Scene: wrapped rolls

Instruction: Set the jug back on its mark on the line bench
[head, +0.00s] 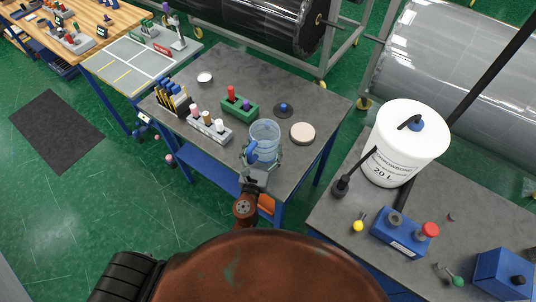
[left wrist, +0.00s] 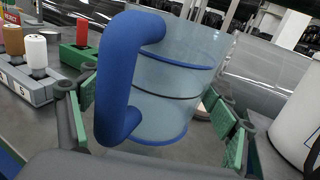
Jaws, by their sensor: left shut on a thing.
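The jug (head: 264,136) is a clear bluish vessel with a blue handle, upright near the front right of the grey bench (head: 300,85). My left gripper (head: 260,168) reaches in from the bottom and is shut on the jug. In the left wrist view the jug (left wrist: 175,90) fills the middle, its blue handle (left wrist: 118,80) towards the camera, with green finger pads on both sides. I cannot tell whether its base touches the bench. No mark for the jug can be clearly made out. My right gripper is not in view.
A pale round disc (head: 303,133) lies just right of the jug. A grey rack of stoppered bottles (head: 209,126), a green block (head: 240,106) and a small blue knobbed piece (head: 283,109) stand nearby. A white 20 L drum (head: 405,145) is on the right-hand bench.

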